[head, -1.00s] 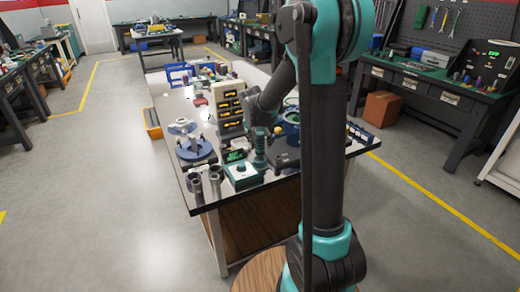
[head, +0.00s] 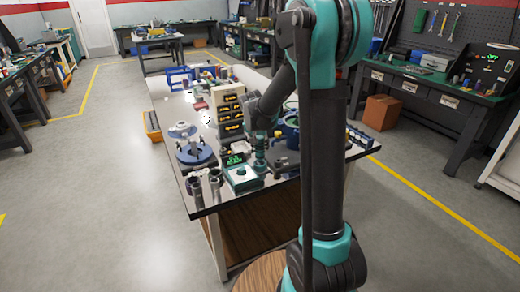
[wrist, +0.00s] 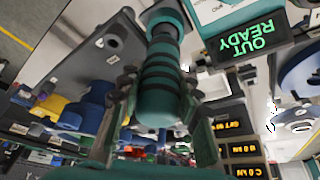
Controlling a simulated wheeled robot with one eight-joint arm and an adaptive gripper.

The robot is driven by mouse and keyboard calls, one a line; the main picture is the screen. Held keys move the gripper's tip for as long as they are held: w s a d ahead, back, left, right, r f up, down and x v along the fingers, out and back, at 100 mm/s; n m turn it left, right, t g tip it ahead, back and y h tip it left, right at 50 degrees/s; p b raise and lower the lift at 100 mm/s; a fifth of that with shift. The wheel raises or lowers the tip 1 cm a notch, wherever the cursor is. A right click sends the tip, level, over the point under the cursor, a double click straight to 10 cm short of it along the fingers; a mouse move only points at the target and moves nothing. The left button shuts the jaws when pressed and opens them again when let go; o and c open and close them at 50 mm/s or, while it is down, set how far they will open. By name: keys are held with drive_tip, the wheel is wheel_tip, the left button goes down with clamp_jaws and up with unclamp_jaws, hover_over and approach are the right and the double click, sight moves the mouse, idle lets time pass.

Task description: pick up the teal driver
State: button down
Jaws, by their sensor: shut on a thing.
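The teal driver (wrist: 160,92) has a ribbed handle with dark bands. In the wrist view it lies between the two fingers of my gripper (wrist: 160,105), which are shut on its handle. In the head view the driver (head: 260,158) stands roughly upright near the front of the table, below my gripper (head: 259,142). Its lower end is hard to make out in both views, so I cannot tell whether it touches what is beneath it.
A teal-and-white box (head: 241,178) and a green-lit display (head: 233,160) sit close left of the driver. Lit drawer-like units (head: 229,112) stand behind. A blue round fixture (head: 196,155) and grey cylinders (head: 215,183) are at left. The table (head: 199,212) is crowded.

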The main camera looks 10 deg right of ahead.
wheel_tip(320, 180, up, 20)
idle(0.6)
idle(0.8)
